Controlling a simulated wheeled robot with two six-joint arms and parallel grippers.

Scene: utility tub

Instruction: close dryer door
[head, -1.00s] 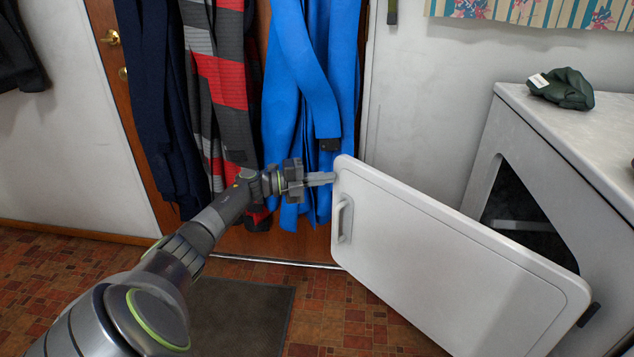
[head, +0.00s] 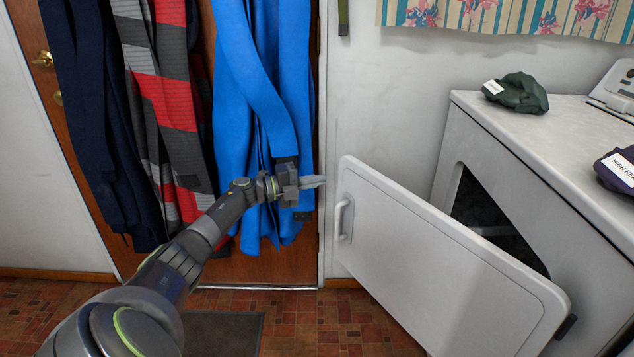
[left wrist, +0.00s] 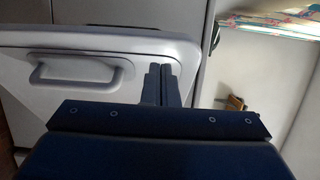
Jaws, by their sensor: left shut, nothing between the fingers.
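The white dryer door (head: 440,255) stands open, swung out from the dryer (head: 580,185) at the right, with its handle (head: 341,220) near its free edge. The dark dryer opening (head: 495,220) shows behind it. My left gripper (head: 322,181) is shut and empty, its fingers pointing right, close to the door's upper free corner. In the left wrist view the closed fingertips (left wrist: 160,72) overlap the door panel (left wrist: 80,45) right of its handle (left wrist: 78,70); I cannot tell whether they touch. My right gripper is not in view.
A green cap (head: 517,93) and a dark labelled item (head: 618,170) lie on the dryer top. Blue clothing (head: 262,110) and other garments hang on the wooden door (head: 190,262) behind my left arm. A dark mat (head: 222,333) lies on the tiled floor.

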